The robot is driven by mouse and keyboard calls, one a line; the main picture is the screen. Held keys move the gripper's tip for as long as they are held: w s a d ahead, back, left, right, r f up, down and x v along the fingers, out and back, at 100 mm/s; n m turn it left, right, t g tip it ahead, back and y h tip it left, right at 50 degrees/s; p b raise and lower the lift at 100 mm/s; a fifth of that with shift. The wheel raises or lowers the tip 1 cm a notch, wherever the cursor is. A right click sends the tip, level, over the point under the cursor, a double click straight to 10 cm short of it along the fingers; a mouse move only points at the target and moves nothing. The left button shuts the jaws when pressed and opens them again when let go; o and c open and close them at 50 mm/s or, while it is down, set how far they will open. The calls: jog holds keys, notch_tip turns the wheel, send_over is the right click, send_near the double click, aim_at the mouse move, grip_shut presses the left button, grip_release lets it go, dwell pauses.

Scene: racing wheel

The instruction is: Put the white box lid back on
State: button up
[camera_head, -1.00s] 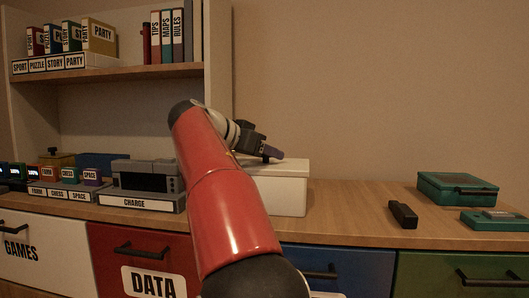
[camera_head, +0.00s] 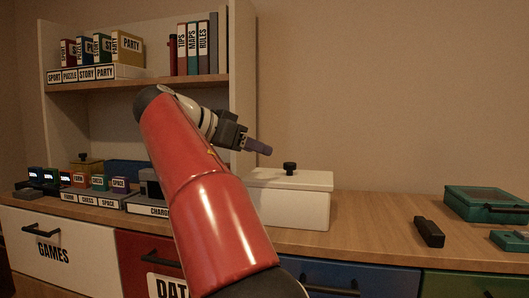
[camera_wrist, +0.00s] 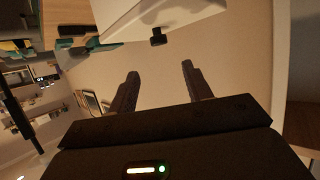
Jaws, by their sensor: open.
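The white box (camera_head: 305,208) stands on the wooden counter, right of the shelf unit. Its white lid (camera_head: 315,180) lies on top, looking level in the head view, with a black knob (camera_head: 289,168) standing up from it. Whether the lid is fully seated all round I cannot tell. My gripper (camera_head: 263,148) is open and empty, above and left of the knob and apart from it. In the wrist view my gripper (camera_wrist: 158,78) shows spread fingers with nothing between them. The knob (camera_wrist: 157,37) is beyond the fingertips. My arm hides the box's left part.
A small black object (camera_head: 429,231) lies on the counter right of the box, with a teal case (camera_head: 485,203) farther right. The grey charge stand (camera_head: 150,189) and several labelled game boxes stand left. The shelf unit (camera_head: 242,90) rises behind my arm. Counter between box and black object is clear.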

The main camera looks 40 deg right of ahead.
jog(key=shift+a+r, duration=0.1)
jog(key=shift+a, duration=0.15)
jog(key=s+a+f+n+t+y, duration=0.1)
jog(key=s+a+f+n+y, duration=0.3)
jog(key=f, duration=0.8)
jog(key=s+a+f+n+t+y, duration=0.2)
jog(key=s+a+f+n+y, duration=0.3)
jog(key=f, duration=0.7)
jog(key=s+a+f+n+t+y, duration=0.2)
jog(key=s+a+f+n+y, duration=0.2)
jog(key=s+a+f+n, duration=0.4)
jog(key=s+a+f, duration=0.1)
jog(key=s+f, duration=0.2)
jog(key=f, duration=0.1)
jog(key=shift+a+f+n+y, duration=0.2)
jog(key=shift+f+n+y, duration=0.1)
jog(key=shift+s, duration=0.1)
notch_tip(320, 180, up, 6)
jog(key=p, duration=0.5)
jog(key=shift+f+p, duration=0.1)
jog(key=shift+p, duration=0.25)
